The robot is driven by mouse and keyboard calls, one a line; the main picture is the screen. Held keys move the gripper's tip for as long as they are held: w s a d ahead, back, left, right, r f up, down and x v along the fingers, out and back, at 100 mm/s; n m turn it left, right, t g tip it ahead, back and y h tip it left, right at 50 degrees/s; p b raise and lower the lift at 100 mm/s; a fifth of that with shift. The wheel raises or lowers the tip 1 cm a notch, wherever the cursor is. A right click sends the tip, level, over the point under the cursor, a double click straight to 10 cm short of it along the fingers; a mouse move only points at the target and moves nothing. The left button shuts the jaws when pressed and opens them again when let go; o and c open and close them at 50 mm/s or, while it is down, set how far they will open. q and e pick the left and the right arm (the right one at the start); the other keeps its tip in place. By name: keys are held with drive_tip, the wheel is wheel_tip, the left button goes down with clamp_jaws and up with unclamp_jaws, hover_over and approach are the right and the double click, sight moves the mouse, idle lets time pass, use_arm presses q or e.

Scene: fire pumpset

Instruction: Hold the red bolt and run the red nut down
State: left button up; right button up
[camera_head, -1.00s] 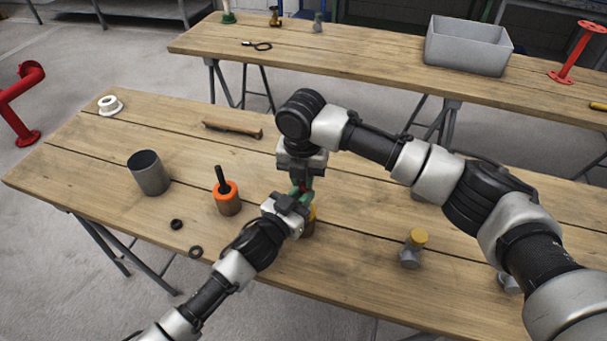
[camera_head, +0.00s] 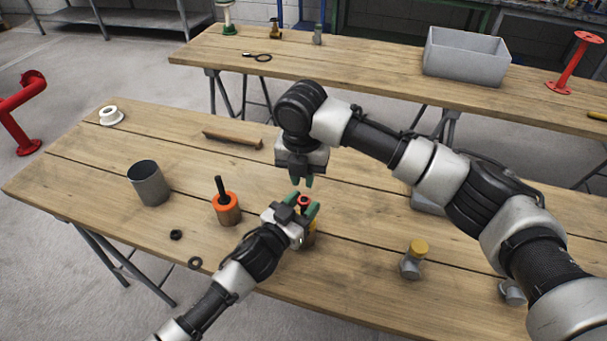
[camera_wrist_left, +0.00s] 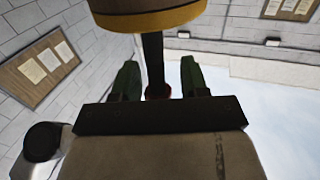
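A red ringed piece (camera_head: 304,201), seemingly the red nut on its bolt, shows between the fingers of my left gripper (camera_head: 302,208), above a partly hidden yellow-and-dark body (camera_head: 311,240). In the left wrist view my left gripper (camera_wrist_left: 162,82) has its green fingers apart. A dark upright shaft (camera_wrist_left: 153,60) stands between them with gaps on both sides, with a bit of red (camera_wrist_left: 158,91) at its lower end. The yellow-banded body (camera_wrist_left: 150,18) shows at the top. My right gripper (camera_head: 302,181) is just above, pointing down, its fingers apart and empty.
A grey cup (camera_head: 149,184), an orange-collared piece with a black handle (camera_head: 227,208), two black rings (camera_head: 176,235) and a hammer (camera_head: 232,138) lie to the left. A yellow-topped grey fitting (camera_head: 412,262) stands to the right. A grey bin (camera_head: 467,56) is on the back table.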

drive_tip(key=shift+f+b, duration=0.75)
use_arm(q)
drive_tip(key=v, duration=1)
drive_tip(key=shift+s+a, duration=0.3)
use_arm(e)
drive_tip(key=shift+a, duration=0.1)
